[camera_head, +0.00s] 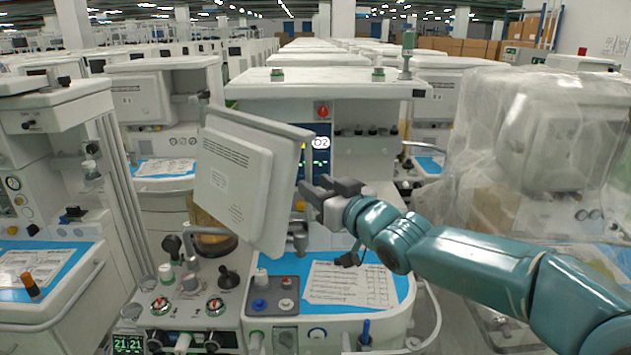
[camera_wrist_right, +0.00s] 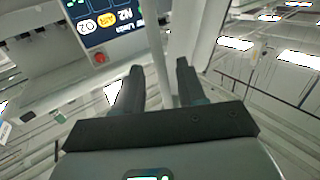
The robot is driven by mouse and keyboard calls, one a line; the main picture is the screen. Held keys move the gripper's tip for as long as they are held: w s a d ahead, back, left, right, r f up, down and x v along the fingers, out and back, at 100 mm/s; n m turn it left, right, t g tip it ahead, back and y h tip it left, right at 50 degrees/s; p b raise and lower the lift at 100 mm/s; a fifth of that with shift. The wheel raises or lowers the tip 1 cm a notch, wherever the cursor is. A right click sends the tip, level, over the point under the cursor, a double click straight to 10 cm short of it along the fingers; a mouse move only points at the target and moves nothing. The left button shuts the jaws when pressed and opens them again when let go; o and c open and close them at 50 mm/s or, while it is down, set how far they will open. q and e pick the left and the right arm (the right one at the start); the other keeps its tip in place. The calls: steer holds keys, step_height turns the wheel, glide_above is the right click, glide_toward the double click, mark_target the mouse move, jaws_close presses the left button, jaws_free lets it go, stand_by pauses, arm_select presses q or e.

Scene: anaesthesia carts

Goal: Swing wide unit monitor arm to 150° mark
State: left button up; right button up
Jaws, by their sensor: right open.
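The monitor (camera_head: 235,180) hangs tilted at the front left of the wide unit (camera_head: 340,88), its white back with printed text toward me. The joint of its arm (camera_head: 298,238) shows at its lower right; a degree scale cannot be made out. My right gripper (camera_head: 312,188) reaches in from the right, its fingers at the monitor's right edge. In the right wrist view the gripper (camera_wrist_right: 158,72) is open, with a pale upright bar (camera_wrist_right: 157,45) between the fingers. I cannot tell whether the fingers touch it. My left gripper is out of view.
A lit screen (camera_head: 318,150) sits behind the monitor, also in the wrist view (camera_wrist_right: 105,18). The blue worktop (camera_head: 395,282) holds a printed sheet (camera_head: 350,285). Control knobs (camera_head: 215,305) lie below the monitor. A plastic-wrapped cart (camera_head: 535,140) stands right; another cart (camera_head: 60,110) stands close on the left.

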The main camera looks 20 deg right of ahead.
steer(key=shift+w+a, duration=0.15)
steer(key=shift+w, duration=0.45)
jaws_close()
steer(key=shift+s+a, duration=0.1)
steer(key=shift+a, duration=0.05)
